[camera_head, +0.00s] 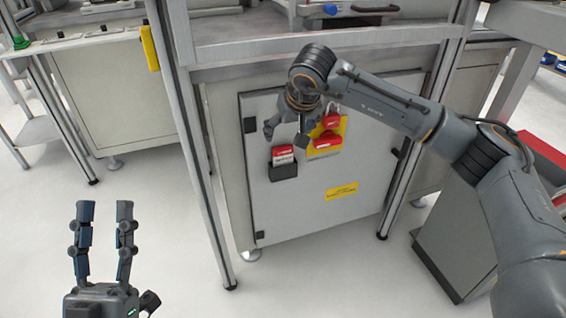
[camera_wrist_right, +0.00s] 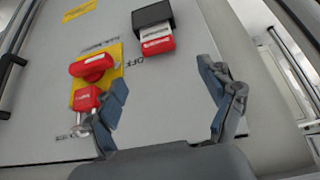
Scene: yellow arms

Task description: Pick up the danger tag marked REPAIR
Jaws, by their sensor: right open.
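A black holder (camera_head: 284,172) on the grey cabinet door carries a red-and-white tag (camera_head: 284,156); its lettering is too small to read. In the right wrist view the holder (camera_wrist_right: 152,14) is at the top, with the tag (camera_wrist_right: 157,38) at its near edge. My right gripper (camera_head: 286,134) is in front of the door, just above the tag in the head view. In the wrist view it is open (camera_wrist_right: 165,80), its fingers apart and empty, with the tag beyond them. My left gripper (camera_head: 104,212) is open and empty, low at the left over the floor.
Beside the holder, a yellow plate (camera_wrist_right: 114,56) carries a red switch handle (camera_wrist_right: 92,67) and a red padlock (camera_wrist_right: 87,98), close to one finger. A yellow label (camera_head: 341,191) is lower on the door. A frame post (camera_head: 200,160) stands left of the door. Open floor lies at left.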

